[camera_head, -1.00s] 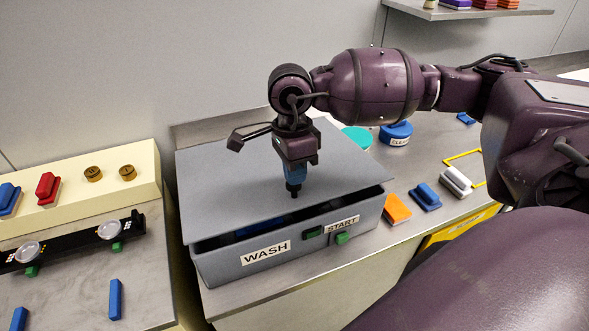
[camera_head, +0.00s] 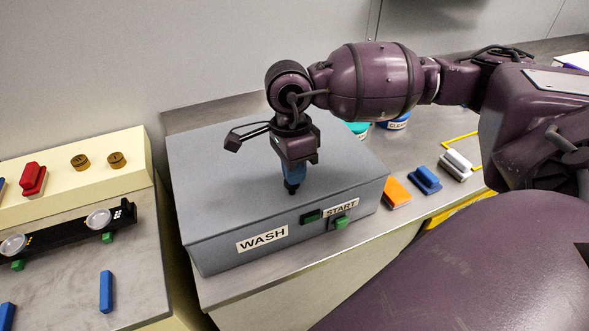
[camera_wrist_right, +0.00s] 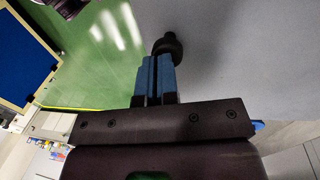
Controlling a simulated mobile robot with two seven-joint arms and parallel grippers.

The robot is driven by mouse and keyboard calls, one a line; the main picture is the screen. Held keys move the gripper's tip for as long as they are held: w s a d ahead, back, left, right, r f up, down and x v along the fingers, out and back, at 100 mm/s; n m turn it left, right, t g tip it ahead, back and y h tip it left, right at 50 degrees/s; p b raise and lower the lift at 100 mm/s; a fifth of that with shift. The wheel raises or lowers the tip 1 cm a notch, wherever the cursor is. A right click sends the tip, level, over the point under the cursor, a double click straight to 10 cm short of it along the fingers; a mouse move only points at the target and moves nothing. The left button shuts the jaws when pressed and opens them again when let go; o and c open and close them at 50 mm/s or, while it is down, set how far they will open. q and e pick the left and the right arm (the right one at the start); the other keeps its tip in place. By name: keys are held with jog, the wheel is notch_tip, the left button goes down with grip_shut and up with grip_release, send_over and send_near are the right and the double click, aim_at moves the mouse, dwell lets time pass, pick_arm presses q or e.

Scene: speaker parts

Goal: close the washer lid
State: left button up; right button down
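The grey washer (camera_head: 235,262), labelled WASH, stands in the middle of the head view. Its flat grey lid (camera_head: 225,180) lies down on the box, with no open gap along the front edge. My right gripper (camera_head: 293,182) points down at the lid near its front edge. Its blue fingers are together, with only a thin slit between them in the wrist view (camera_wrist_right: 156,75). A small black knob (camera_wrist_right: 167,45) is right at the fingertips; I cannot tell whether it is touched. My left gripper is not in view.
A green START button (camera_head: 342,222) is on the washer's front. Orange (camera_head: 396,193), blue (camera_head: 425,179) and white (camera_head: 457,165) blocks lie to the right. At left are a cream panel with a red switch (camera_head: 33,179) and a black bar (camera_head: 70,233).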

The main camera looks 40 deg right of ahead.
notch_tip(320, 180, up, 7)
jog(key=shift+s+r+p, duration=0.1)
jog(key=shift+r+p, duration=0.1)
jog(key=shift+p, duration=0.3)
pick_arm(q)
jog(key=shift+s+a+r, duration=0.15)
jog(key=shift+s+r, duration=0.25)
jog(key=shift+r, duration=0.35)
pick_arm(e)
notch_tip(320, 180, up, 6)
jog(key=shift+r, duration=0.2)
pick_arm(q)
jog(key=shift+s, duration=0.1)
